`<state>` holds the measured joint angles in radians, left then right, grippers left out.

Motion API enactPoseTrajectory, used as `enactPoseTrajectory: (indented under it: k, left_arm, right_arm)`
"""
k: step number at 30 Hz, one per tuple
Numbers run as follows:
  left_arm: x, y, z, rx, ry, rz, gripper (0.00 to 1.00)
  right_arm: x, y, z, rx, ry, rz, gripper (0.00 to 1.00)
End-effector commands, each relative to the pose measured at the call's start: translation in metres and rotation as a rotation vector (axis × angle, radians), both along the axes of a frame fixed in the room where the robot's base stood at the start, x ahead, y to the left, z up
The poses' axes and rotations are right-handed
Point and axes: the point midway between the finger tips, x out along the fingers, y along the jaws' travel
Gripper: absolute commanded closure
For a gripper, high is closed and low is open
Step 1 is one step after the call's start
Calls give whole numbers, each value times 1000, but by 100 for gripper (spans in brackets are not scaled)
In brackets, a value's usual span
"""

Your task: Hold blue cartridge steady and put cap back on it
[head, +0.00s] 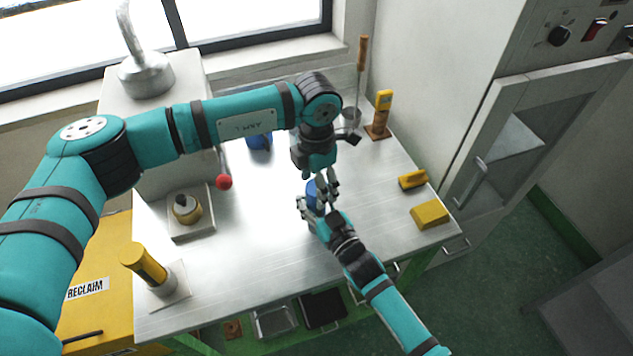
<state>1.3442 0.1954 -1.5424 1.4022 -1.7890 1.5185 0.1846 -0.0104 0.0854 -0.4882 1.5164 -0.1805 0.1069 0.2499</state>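The blue cartridge (312,193) stands on the metal bench near its middle, partly hidden by both grippers. My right gripper (313,206) reaches in from the lower right, low at the bench, with its fingers on both sides of the cartridge; it looks closed on it. My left gripper (327,190) points down from above, just right of the cartridge's top and close to the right gripper. Its fingers look slightly apart, but whether something is between them is too small to tell. I cannot make out the cap. Another blue object (259,141) is partly hidden behind my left arm.
The bench (250,265) is clear at the front.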

Motion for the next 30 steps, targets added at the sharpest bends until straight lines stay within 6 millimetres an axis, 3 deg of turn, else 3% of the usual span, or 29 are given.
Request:
enactPoseTrajectory:
  k: [11,14,24,30]
  left_arm:
    - [0,-1,5,-1,0,0,29]
    - [0,-1,17,-3,-2,0,29]
    - [0,0,87,-1,-2,0,29]
    - [0,0,113,-1,-1,0,29]
  right_arm:
    - [0,0,0,0,1,0,100]
    - [0,0,0,0,1,0,100]
    - [0,0,-1,0,1,0,100]
    - [0,0,-1,0,1,0,100]
